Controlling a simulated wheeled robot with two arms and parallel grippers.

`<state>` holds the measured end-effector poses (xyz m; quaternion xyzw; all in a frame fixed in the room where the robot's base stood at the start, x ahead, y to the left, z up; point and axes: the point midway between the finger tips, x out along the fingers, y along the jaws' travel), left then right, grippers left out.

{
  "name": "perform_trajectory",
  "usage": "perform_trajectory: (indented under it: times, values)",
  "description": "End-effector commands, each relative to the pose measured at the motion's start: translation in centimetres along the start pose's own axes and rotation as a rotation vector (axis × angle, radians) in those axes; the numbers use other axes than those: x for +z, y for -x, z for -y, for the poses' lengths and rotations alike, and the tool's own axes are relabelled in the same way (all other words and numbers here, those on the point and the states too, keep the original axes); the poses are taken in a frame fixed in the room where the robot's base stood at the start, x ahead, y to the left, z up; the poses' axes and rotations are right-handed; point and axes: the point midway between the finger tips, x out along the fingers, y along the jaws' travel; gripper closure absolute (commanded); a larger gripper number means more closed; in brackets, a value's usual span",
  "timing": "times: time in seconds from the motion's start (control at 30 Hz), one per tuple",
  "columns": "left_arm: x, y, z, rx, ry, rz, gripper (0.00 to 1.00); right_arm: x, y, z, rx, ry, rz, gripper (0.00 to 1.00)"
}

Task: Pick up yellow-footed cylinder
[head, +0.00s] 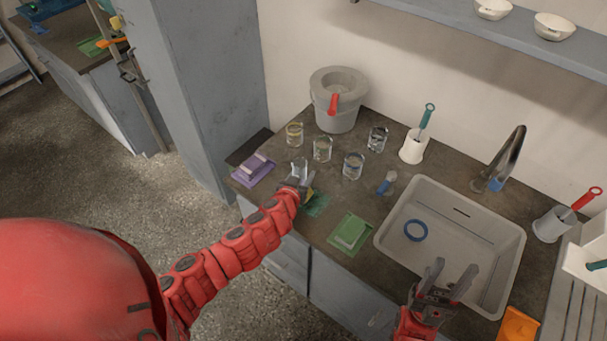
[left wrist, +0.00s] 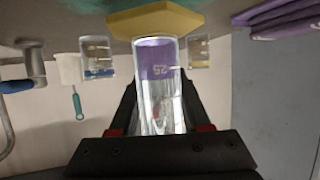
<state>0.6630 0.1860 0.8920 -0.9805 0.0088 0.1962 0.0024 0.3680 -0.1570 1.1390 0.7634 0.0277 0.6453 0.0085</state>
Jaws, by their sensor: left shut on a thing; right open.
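The yellow-footed cylinder is a clear glass tube marked 25 over a purple area in the left wrist view (left wrist: 155,85), with its yellow foot at the top of that picture. In the head view its glass (head: 299,167) rises above my left gripper (head: 303,184), and a bit of yellow foot shows below. My left gripper also shows in the wrist view (left wrist: 159,100), shut with a finger on each side of the tube. I cannot tell whether the foot touches the counter. My right gripper (head: 453,272) is open and empty over the sink's front edge.
Several beakers, such as the blue-marked one (head: 354,166), stand behind the cylinder. A grey bucket (head: 338,105) is farther back. The sink (head: 480,225) holds a blue ring (head: 416,230). A tap (head: 512,155) rises behind.

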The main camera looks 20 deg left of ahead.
Motion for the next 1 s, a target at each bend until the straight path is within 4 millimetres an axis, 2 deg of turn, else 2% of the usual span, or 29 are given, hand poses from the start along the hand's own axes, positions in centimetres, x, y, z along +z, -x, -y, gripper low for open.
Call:
perform_trajectory:
  times: [0.7, 1.0]
  values:
    - [2.8, 8.6, -1.7, -0.002, 0.003, 0.000, 1.00, 0.4, 2.4, 0.1, 0.000, 0.000, 0.000, 0.50]
    - [3.5, 11.5, -2.4, 0.001, 0.002, -0.003, 1.00, 0.5, 2.7, 0.1, 0.000, 0.000, 0.000, 0.50]
